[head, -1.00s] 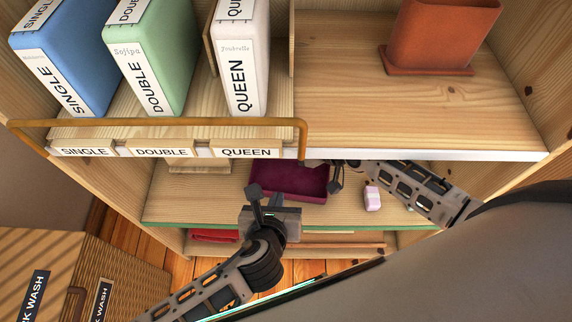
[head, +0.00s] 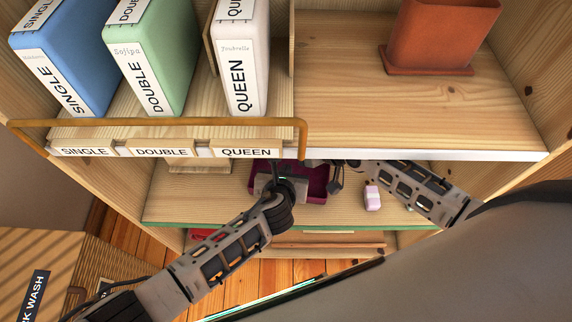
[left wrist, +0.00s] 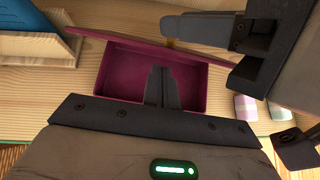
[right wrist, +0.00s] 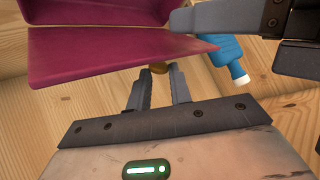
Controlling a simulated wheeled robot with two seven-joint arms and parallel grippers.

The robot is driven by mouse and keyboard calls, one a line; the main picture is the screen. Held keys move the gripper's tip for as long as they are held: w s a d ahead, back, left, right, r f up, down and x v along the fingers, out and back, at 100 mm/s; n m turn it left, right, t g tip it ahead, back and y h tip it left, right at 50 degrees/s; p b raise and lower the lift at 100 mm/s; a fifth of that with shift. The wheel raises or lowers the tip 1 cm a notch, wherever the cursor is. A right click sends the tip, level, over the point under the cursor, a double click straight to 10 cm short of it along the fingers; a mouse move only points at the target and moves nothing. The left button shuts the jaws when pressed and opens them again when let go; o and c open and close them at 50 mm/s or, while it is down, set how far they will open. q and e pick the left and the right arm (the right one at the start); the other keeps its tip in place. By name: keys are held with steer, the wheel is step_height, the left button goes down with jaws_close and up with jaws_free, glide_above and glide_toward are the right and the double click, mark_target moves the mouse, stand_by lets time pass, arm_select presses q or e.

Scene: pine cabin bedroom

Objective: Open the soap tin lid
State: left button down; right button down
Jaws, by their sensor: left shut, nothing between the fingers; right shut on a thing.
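The magenta soap tin (head: 316,188) stands on the lower shelf, partly hidden behind my left gripper in the head view. In the left wrist view the tin (left wrist: 118,78) shows its open inside, and its lid (left wrist: 78,46) is raised along the far side. My left gripper (left wrist: 158,70) is shut and empty, its fingers over the tin's opening. My right gripper (right wrist: 160,74) is shut on the small brass knob (right wrist: 158,67) at the edge of the lid (right wrist: 110,52). In the head view the upper shelf hides most of the lid and the right fingers.
A pink-and-white soap bar (head: 372,198) lies right of the tin, with a mint one (left wrist: 276,110) beside it. A blue bottle (right wrist: 226,58) lies near the lid. The upper shelf's white edge (head: 430,155) hangs close above both grippers.

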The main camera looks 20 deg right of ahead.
arm_select(q)
steer(key=shift+w+d+r, duration=0.2)
steer(key=shift+w+r, duration=0.15)
steer(key=shift+w, duration=0.05)
arm_select(e)
steer(key=shift+r, duration=0.1)
